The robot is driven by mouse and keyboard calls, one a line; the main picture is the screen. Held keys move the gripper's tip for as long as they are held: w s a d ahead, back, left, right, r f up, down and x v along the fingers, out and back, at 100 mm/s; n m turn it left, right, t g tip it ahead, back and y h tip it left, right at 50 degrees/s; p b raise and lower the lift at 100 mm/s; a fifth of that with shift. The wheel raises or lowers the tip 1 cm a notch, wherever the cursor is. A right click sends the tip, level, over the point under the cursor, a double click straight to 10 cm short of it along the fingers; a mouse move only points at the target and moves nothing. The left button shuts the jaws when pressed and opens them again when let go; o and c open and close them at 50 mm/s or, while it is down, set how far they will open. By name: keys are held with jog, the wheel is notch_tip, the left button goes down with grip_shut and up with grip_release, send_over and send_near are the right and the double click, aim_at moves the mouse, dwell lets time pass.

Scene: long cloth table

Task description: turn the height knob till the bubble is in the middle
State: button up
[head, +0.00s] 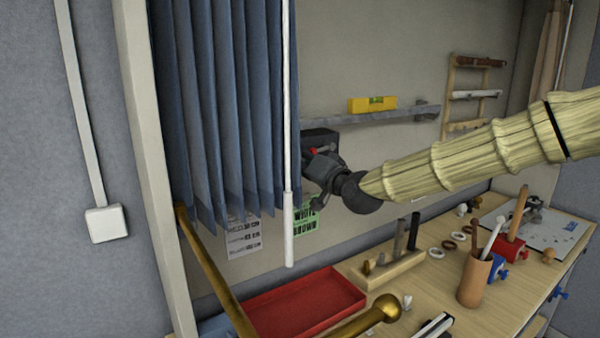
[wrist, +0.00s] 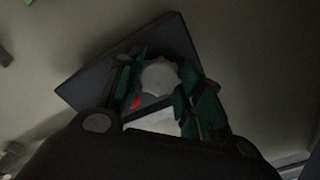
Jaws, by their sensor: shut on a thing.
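The yellow spirit level (head: 372,104) lies on a grey shelf (head: 385,117) on the back wall. Its vial is greenish; the bubble is too small to make out. Below the shelf's left end is a dark box (head: 318,137) on the wall. My gripper (head: 318,165) is up against this box in the head view, and hides the knob there. In the wrist view, the pale scalloped knob (wrist: 159,77) is on the box's face, and my gripper (wrist: 158,90) is shut on it, one finger on each side. A red mark (wrist: 135,102) shows beside the knob.
A blue curtain (head: 225,100) and a white rod (head: 288,130) hang just left of my gripper. Below are a red tray (head: 345,292), a wooden block with upright tools (head: 388,272) and a cup of tools (head: 474,282). A rack (head: 452,90) hangs right of the shelf.

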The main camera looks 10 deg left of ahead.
jog(key=shift+f+n+b, duration=0.2)
jog(key=shift+n+b, duration=0.15)
jog(key=shift+n, duration=0.15)
jog(key=o, duration=0.8)
jog(key=shift+o, duration=1)
jog(key=shift+r, duration=0.1)
jog(key=shift+d, duration=0.1)
jog(key=v, duration=1.2)
